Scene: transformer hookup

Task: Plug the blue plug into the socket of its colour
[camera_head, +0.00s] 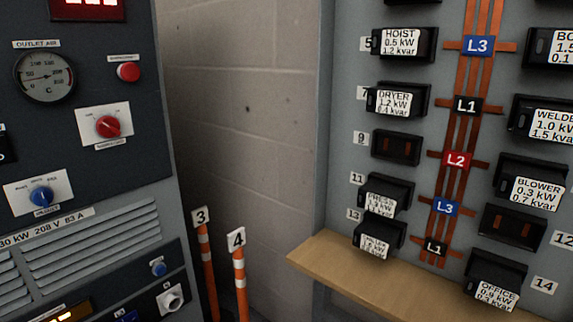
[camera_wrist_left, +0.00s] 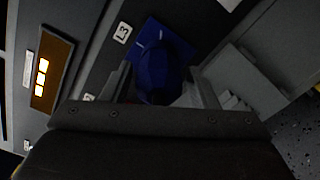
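In the left wrist view a dark blue rounded plug (camera_wrist_left: 160,72) sits between the two fingers of my left gripper (camera_wrist_left: 165,95), which close on its sides. Directly behind it is a blue square socket plate (camera_wrist_left: 150,32) with white marks, beside an L3 label (camera_wrist_left: 122,32). The plug covers the socket opening, so I cannot tell whether it is seated or just in front. In the head view a blue patch (camera_head: 128,317) shows at the bottom edge of the cabinet, mostly cut off. Neither gripper shows in the head view.
The grey cabinet (camera_head: 90,130) with gauge and knobs stands left. Orange posts marked 3 (camera_head: 206,255) and 4 (camera_head: 239,275) stand beside it. A breaker panel (camera_head: 345,60) with a wooden ledge (camera_head: 330,262) is on the right. An amber display (camera_wrist_left: 43,72) lies left of the socket.

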